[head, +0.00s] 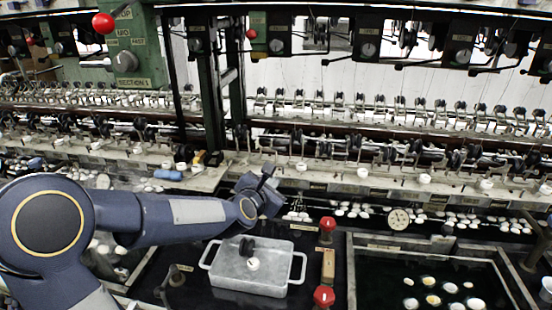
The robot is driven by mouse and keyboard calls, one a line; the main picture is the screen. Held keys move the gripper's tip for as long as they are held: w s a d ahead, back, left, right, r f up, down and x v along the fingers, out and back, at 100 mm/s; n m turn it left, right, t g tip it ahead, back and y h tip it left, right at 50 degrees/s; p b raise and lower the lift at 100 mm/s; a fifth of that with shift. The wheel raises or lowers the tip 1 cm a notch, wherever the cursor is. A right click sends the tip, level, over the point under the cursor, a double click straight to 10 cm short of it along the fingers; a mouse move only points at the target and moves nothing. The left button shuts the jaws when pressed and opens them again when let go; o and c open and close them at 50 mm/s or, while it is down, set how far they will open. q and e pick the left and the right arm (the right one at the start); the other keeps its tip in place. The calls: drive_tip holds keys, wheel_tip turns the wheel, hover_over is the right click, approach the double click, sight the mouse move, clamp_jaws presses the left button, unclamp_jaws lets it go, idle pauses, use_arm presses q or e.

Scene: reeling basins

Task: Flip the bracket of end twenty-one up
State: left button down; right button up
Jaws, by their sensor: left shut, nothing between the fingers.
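A long row of small metal brackets with dark rollers (330,140) runs along the reeling machine, above a pale ledge (390,180). The end numbers are too small to read, so I cannot tell which bracket belongs to end twenty-one. My left arm reaches in from the left, and its gripper (268,175) is at the front edge of the ledge, just below the brackets near the green post. The gripper is shut with nothing visible in it. It looks apart from the brackets, though the exact gap is hard to judge. My right gripper is not in view.
A grey two-handled tray (222,278) holding a white cocoon (253,264) and a dark object stands below the gripper. Red knobs (327,224) stand to its right. A dark basin (385,275) with several cocoons lies at lower right. A green post (209,95) rises behind.

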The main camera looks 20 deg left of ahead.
use_arm(q)
drive_tip(key=w+a+n+y, duration=0.1)
drive_tip(key=n, duration=0.1)
drive_tip(key=w+a+f+n+y, duration=0.1)
drive_tip(key=n, duration=0.2)
drive_tip(key=w+a+f+n, duration=0.1)
drive_tip(key=w+n, duration=0.1)
drive_tip(key=shift+a+f+t+y, duration=0.1)
drive_tip(key=shift+a+t+y, duration=0.1)
drive_tip(key=shift+t+y, duration=0.15)
drive_tip(key=p, duration=0.3)
approach(271, 147)
wheel_tip(271, 147, down, 5)
drive_tip(key=w+d, duration=0.2)
drive_tip(key=w, duration=0.2)
drive_tip(key=w+r+p, duration=0.1)
drive_tip(key=w+a+r+p, duration=0.1)
drive_tip(key=w, duration=0.1)
drive_tip(key=shift+a, duration=0.1)
drive_tip(key=shift+r, duration=0.3)
